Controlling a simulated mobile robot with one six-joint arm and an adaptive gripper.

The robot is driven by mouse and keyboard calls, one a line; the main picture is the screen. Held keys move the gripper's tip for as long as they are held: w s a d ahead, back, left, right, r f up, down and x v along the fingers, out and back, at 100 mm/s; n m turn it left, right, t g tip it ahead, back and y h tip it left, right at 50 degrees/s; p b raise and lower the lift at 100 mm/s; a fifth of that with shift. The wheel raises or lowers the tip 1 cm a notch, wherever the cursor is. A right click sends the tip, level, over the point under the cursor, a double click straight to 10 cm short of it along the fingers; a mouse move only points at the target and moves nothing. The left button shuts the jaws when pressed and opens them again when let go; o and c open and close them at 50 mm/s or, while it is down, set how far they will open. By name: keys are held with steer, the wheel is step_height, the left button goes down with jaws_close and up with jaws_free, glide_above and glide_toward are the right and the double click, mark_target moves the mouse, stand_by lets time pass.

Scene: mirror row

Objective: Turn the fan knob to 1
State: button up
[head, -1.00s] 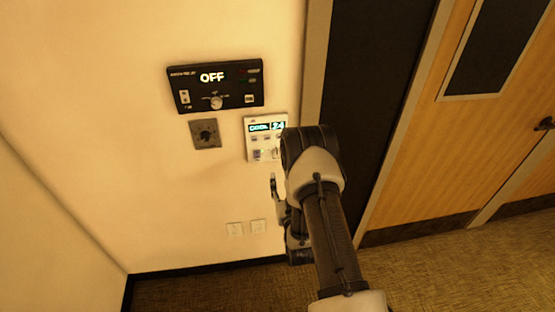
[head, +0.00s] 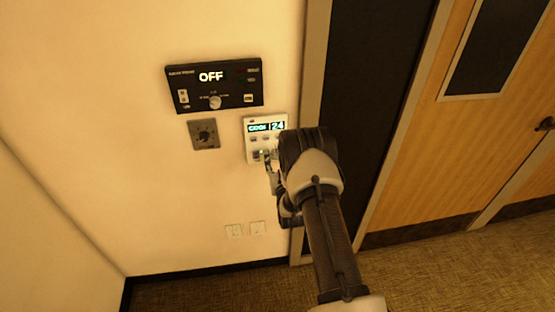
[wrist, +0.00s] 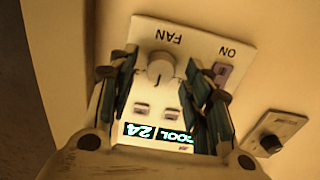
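The white thermostat panel (head: 252,142) is on the wall and its display reads COOL 24. In the wrist view the panel (wrist: 200,42) appears upside down. Its round pale fan knob (wrist: 160,66) sits beside the FAN label, with a switch (wrist: 222,74) marked ON to its right. My gripper (wrist: 161,78) is open, with one finger on each side of the knob in the picture. I see no clear contact with the knob. In the head view my gripper (head: 267,160) is at the panel's lower part, and my arm hides part of the panel. I cannot read the knob's setting.
A black panel (head: 190,78) reading OFF is above left, with a grey dial plate (head: 204,134) below it. Two wall plates (head: 246,229) are lower down. The wall at left is clear.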

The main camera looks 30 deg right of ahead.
steer(key=c, duration=1.1)
steer(key=shift+o, duration=0.2)
steer(key=shift+n+b, duration=0.3)
steer(key=n+b, duration=0.3)
steer(key=shift+f+n, duration=0.15)
steer(key=shift+n, duration=0.15)
steer(key=n+b, duration=0.2)
steer(key=shift+a+n, duration=0.1)
steer(key=shift+n, duration=0.2)
steer(key=shift+n+b, duration=2.15)
steer(key=shift+n, duration=0.45)
steer(key=o, duration=1.1)
steer(key=shift+c, duration=0.2)
